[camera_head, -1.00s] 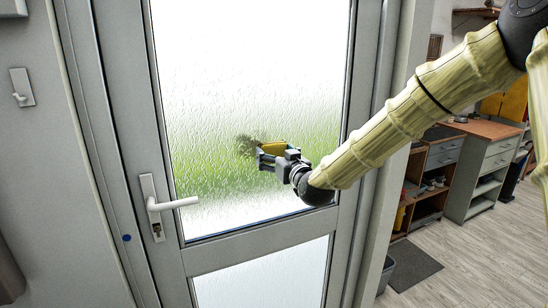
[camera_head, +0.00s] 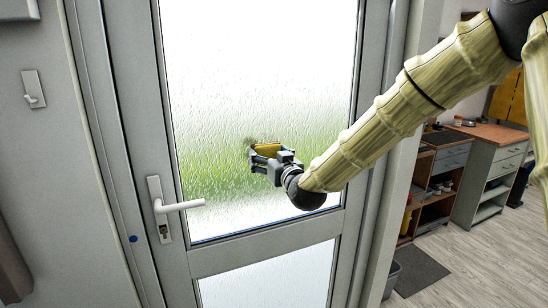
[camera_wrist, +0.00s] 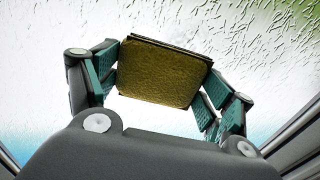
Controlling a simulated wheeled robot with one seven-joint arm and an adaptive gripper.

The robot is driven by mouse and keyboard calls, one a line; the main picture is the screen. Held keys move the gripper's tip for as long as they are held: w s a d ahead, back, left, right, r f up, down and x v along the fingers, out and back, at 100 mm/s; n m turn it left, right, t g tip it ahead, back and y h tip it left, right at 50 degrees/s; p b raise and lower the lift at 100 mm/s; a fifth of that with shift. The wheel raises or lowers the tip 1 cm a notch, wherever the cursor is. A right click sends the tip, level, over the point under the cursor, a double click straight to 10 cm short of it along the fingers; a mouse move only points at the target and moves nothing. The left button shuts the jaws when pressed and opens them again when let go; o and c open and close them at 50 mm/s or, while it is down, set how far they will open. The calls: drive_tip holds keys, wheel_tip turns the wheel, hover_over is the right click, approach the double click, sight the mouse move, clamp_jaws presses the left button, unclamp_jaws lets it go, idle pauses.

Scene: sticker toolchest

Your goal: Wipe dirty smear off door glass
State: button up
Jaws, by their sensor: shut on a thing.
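The door glass (camera_head: 260,70) is a tall textured pane, white above and green lower down. A dark brownish smear (camera_head: 249,141) shows on it, just up and left of the sponge, partly hidden. My gripper (camera_head: 258,155) is shut on a yellow sponge (camera_head: 267,148) in front of the glass. In the wrist view the sponge (camera_wrist: 160,72) sits between the two teal-padded fingers, with a dark layer along its top edge. I cannot tell whether the sponge touches the glass.
The grey door frame (camera_head: 375,80) surrounds the glass. A white lever handle (camera_head: 178,206) sticks out at the left of the pane. A wooden workbench (camera_head: 490,135) and a grey bin (camera_head: 391,278) stand to the right, with open floor in front.

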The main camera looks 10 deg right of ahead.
sight(281, 149)
drive_tip(key=shift+s+a, duration=0.4)
drive_tip(key=shift+a, duration=0.85)
drive_tip(key=shift+s+a, duration=0.4)
drive_tip(key=shift+a, duration=0.85)
drive_tip(key=shift+s+a, duration=0.4)
drive_tip(key=shift+a, duration=0.85)
drive_tip(key=shift+r, duration=0.9)
drive_tip(key=shift+o, duration=0.2)
drive_tip(key=shift+w+d+r, duration=0.1)
drive_tip(key=shift+w+d, duration=0.2)
drive_tip(key=shift+d, duration=0.45)
drive_tip(key=shift+w+d+f, duration=0.1)
drive_tip(key=shift+w+d, duration=0.15)
drive_tip(key=shift+d, duration=0.55)
drive_tip(key=shift+w+d+r, duration=0.1)
drive_tip(key=shift+w+d, duration=0.2)
drive_tip(key=shift+d, duration=0.45)
drive_tip(key=shift+w+d, duration=0.35)
drive_tip(key=shift+d, duration=0.8)
drive_tip(key=shift+w+d, duration=0.3)
drive_tip(key=shift+d, duration=0.9)
drive_tip(key=shift+w+d, duration=0.35)
drive_tip(key=shift+d, duration=0.8)
drive_tip(key=shift+c, duration=0.2)
drive_tip(key=shift+a, duration=0.1)
drive_tip(key=v, duration=0.6)
drive_tip(key=shift+s, duration=0.15)
